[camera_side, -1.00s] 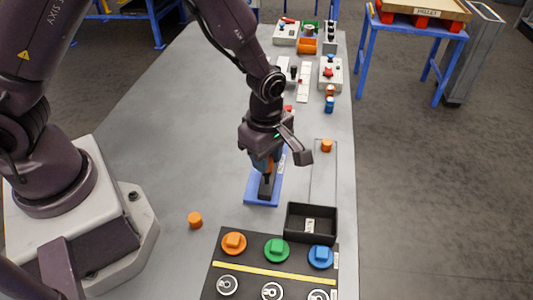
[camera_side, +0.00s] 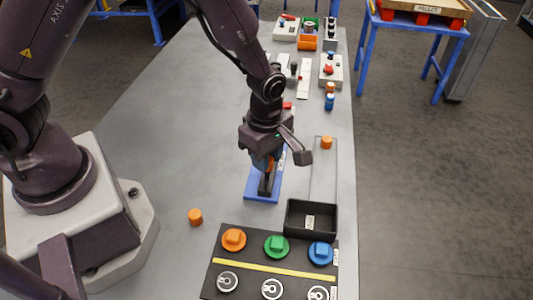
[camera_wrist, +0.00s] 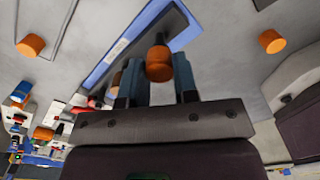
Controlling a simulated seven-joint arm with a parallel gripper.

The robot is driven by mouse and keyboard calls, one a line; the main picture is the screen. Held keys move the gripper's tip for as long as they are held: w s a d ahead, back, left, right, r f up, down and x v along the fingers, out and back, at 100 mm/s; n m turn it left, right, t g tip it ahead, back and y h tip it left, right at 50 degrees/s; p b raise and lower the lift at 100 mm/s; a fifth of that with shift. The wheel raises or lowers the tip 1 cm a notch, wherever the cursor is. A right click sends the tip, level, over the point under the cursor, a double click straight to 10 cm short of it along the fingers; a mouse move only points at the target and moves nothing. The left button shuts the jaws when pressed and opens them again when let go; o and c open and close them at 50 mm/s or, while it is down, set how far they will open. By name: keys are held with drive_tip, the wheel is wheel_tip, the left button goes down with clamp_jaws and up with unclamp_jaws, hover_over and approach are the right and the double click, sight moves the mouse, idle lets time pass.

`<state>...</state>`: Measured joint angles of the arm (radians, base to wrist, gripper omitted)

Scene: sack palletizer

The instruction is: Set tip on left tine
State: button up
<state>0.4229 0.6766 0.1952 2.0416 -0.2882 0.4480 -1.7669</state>
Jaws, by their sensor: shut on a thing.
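My gripper (camera_side: 265,166) is over the blue plate (camera_side: 254,195) that carries a dark upright piece (camera_side: 266,184). In the wrist view its two blue-grey fingers (camera_wrist: 160,82) are shut on an orange tip (camera_wrist: 159,64). The blue plate (camera_wrist: 110,50) lies behind the tip there. A loose orange tip (camera_side: 195,217) stands on the table at left. Another orange tip (camera_side: 327,143) stands in the outlined strip at right.
A black open bin (camera_side: 310,218) stands in front of the strip. A dark board (camera_side: 228,262) with orange, green and blue knobs is at the front. Switch boxes (camera_side: 331,70) stand at the back.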

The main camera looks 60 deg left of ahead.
drive_tip(key=shift+f, duration=0.15)
drive_tip(key=o, duration=1)
drive_tip(key=shift+c, duration=0.2)
drive_tip(key=shift+r, duration=4.05)
